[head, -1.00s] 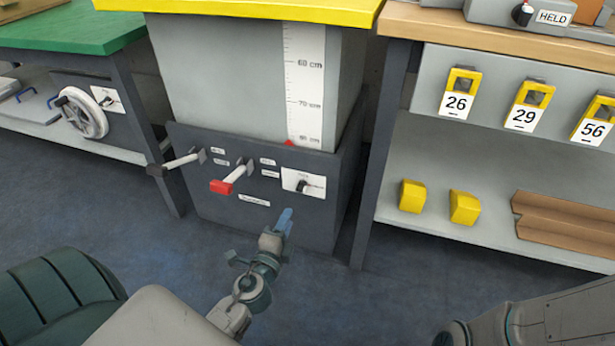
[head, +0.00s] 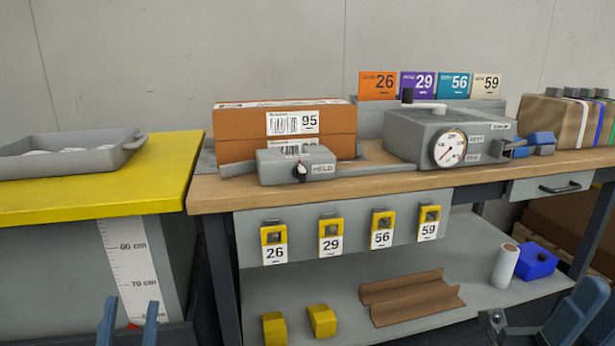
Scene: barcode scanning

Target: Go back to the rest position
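My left gripper (head: 129,322) shows at the bottom left of the head view. Its two blue fingers point up and stand apart with nothing between them, in front of the yellow-topped table. Part of my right arm's end (head: 572,318) shows at the bottom right corner, blue and grey and cut off by the frame edge. Whether its fingers are open or shut cannot be made out, and no object shows in it.
The wooden bench (head: 195,194) carries a grey dial machine (head: 405,140) and, at right, a brown striped carton (head: 560,120). Numbered yellow scanners or tags hang below its front. A grey tray (head: 135,142) sits on the yellow tabletop (head: 60,210). The lower shelf (head: 345,265) holds several objects.

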